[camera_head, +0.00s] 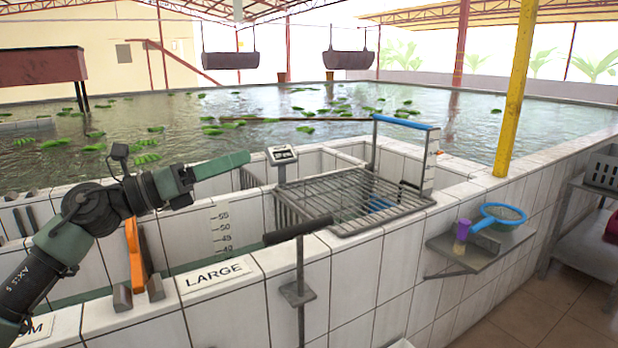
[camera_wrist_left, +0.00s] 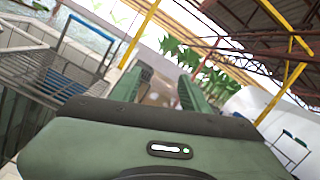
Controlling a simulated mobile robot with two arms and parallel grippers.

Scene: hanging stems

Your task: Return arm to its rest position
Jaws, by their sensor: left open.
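My left arm (camera_head: 95,210) comes in from the left in the head view, raised over the tiled tank wall. Its dark green gripper (camera_head: 240,160) points right, above the tank edge and left of the small scale. In the left wrist view my left gripper (camera_wrist_left: 160,82) has its two green fingers apart, with nothing held between them. A blurred pale brown shape shows beyond the gap. My right gripper is in neither view.
A metal rack (camera_head: 345,200) with a blue-topped handle sits on the tank wall, near a small scale (camera_head: 283,155). An orange-handled tool (camera_head: 135,255) stands below my arm. A shelf (camera_head: 470,250) holds a blue strainer (camera_head: 502,214). Green banana clusters (camera_head: 305,129) float in the water.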

